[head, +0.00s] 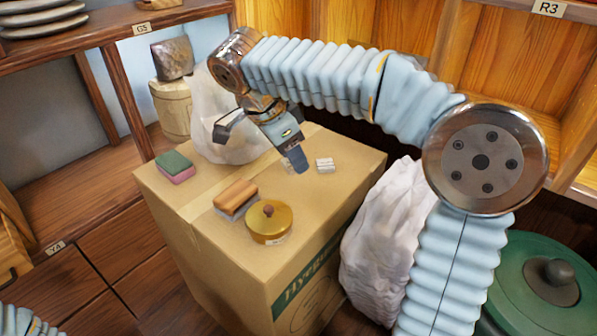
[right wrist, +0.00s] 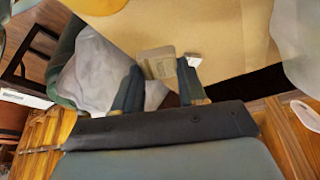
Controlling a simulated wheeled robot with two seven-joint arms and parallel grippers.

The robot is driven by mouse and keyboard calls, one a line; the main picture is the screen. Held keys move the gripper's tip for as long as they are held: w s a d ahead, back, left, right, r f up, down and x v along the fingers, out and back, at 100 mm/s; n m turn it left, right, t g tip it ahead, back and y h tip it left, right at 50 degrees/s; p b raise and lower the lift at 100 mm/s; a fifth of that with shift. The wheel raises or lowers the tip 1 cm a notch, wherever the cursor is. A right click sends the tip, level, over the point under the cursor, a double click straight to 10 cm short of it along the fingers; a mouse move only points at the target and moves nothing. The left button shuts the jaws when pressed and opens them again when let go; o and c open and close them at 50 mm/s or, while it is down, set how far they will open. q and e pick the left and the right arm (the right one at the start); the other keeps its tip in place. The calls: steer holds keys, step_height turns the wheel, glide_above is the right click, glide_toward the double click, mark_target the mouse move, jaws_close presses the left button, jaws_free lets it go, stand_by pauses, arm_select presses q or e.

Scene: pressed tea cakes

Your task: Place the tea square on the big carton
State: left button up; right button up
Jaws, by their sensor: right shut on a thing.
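The big carton (head: 185,207) stands in the middle of the head view, its flat top partly covered with small things. My right gripper (head: 294,159) is low over the far right part of this top. In the right wrist view the gripper (right wrist: 158,85) is shut on the tea square (right wrist: 157,63), a flat tan-grey piece between the two fingers. The carton top (right wrist: 225,30) lies beyond it; I cannot tell whether the square touches it. In the head view the fingers hide the square. My left gripper is out of view.
On the carton are a green-and-pink sponge (head: 174,166), a wooden brush (head: 236,198), a round gold tin (head: 269,222) and a small white block (head: 325,165) close to my right gripper. A pale bag (head: 387,240) stands beside the carton, and a green lidded pot (head: 540,290) at right.

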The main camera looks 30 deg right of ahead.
glide_toward(308, 185)
steer(key=shift+s+d+f, duration=0.15)
steer(key=shift+d+f, duration=0.75)
steer(key=shift+f, duration=0.05)
steer(key=shift+a+x, duration=0.2)
steer(key=shift+x, duration=0.7)
steer(key=shift+a+x, duration=0.2)
steer(key=shift+x, duration=0.7)
steer(key=shift+f, duration=0.25)
steer(key=o, duration=0.5)
steer(key=shift+f+b, duration=0.1)
steer(key=shift+b, duration=0.2)
steer(key=o, duration=0.5)
steer(key=shift+r+p, duration=0.3)
steer(key=p+v, duration=0.1)
steer(key=v, duration=1)
steer(key=shift+a+r, duration=0.25)
steer(key=shift+r, duration=0.1)
